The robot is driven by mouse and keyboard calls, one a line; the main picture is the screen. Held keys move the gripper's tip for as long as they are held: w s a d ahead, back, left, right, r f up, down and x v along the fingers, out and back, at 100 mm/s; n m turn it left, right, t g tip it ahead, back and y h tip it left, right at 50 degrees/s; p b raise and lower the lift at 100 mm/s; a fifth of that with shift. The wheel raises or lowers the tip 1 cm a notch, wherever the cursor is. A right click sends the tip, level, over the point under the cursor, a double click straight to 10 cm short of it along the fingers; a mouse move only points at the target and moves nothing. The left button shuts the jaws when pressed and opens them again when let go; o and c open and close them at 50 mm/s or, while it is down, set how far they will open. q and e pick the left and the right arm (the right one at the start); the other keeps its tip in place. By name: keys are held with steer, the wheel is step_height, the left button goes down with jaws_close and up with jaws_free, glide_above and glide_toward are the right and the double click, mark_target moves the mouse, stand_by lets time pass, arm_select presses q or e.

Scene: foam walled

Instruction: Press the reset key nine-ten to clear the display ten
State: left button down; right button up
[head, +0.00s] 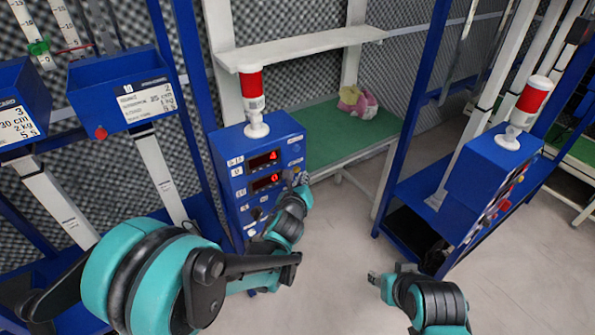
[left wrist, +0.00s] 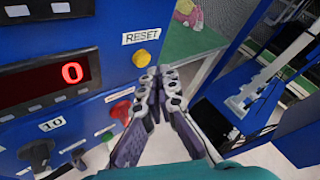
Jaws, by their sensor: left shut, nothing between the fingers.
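A blue control box (head: 242,190) carries an upper display (head: 264,160) and a lower display (head: 267,181), both with lit red digits. In the left wrist view, a display (left wrist: 50,77) shows a red 0, with a "10" label (left wrist: 52,124) below it. A yellow button (left wrist: 141,58) sits under a RESET label (left wrist: 141,36). My left gripper (head: 300,182) is shut and empty at the box's right edge. In the left wrist view its fingertips (left wrist: 160,72) are just right of and below the yellow button; contact cannot be told. My right gripper (head: 386,276) hangs over the floor, apart from the box.
A red button (left wrist: 120,110) and dark knobs (left wrist: 38,155) are on the panel's lower part. A red-white beacon (head: 253,100) stands on the box. A green-topped bench (head: 335,150) is behind. A second blue box (head: 490,170) is at right. The floor between is open.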

arm_select(q)
steer(key=shift+s+d, duration=0.75)
steer(key=shift+s, duration=0.25)
steer(key=shift+s+d, duration=0.7)
steer(key=shift+s, duration=0.3)
